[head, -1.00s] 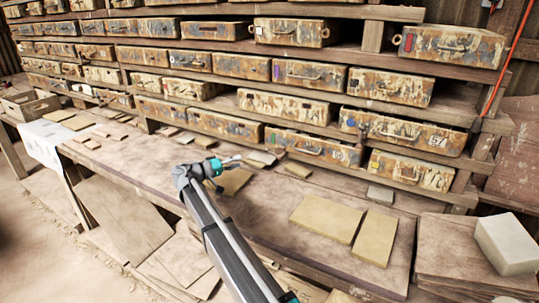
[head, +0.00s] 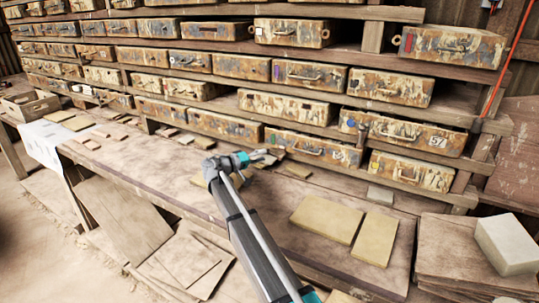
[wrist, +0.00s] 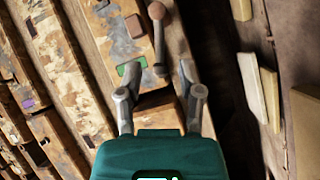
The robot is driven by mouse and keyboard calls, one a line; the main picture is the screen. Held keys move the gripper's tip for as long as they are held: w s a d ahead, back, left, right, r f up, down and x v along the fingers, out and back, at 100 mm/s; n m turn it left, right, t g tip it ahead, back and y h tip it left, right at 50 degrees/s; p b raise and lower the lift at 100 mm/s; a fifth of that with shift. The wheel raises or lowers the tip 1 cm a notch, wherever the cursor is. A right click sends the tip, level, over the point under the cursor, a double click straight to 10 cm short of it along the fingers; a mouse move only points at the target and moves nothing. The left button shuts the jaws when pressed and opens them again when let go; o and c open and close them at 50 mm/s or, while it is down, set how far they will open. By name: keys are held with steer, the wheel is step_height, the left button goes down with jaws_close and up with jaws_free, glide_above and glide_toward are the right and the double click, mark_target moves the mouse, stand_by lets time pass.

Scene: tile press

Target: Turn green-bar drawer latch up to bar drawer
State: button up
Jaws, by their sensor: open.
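The green-bar drawer (head: 314,149) is a worn, paint-stained box in the lower row of the rack. Its green bar (wrist: 132,69) shows in the wrist view beside my left finger. A brown latch lever (wrist: 158,42) with a rounded end lies along the drawer front there, roughly in line with the drawer's length. My gripper (wrist: 158,76) is open, with its fingertips on either side of the lever's near end in the picture. I cannot tell whether they touch it. In the head view my gripper (head: 266,156) is just in front of the drawer's left end, and the latch is not clear.
A wooden bench (head: 150,172) runs below the rack. Tan tiles (head: 327,219) lie on it at the right. A pale block (head: 508,244) rests on stacked boards at the far right. Neighbouring drawers (head: 413,170) and shelf edges are close to my gripper.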

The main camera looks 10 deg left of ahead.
mark_target(273, 154)
steer(key=shift+x, duration=1.95)
steer(key=shift+c, duration=0.2)
jaws_close()
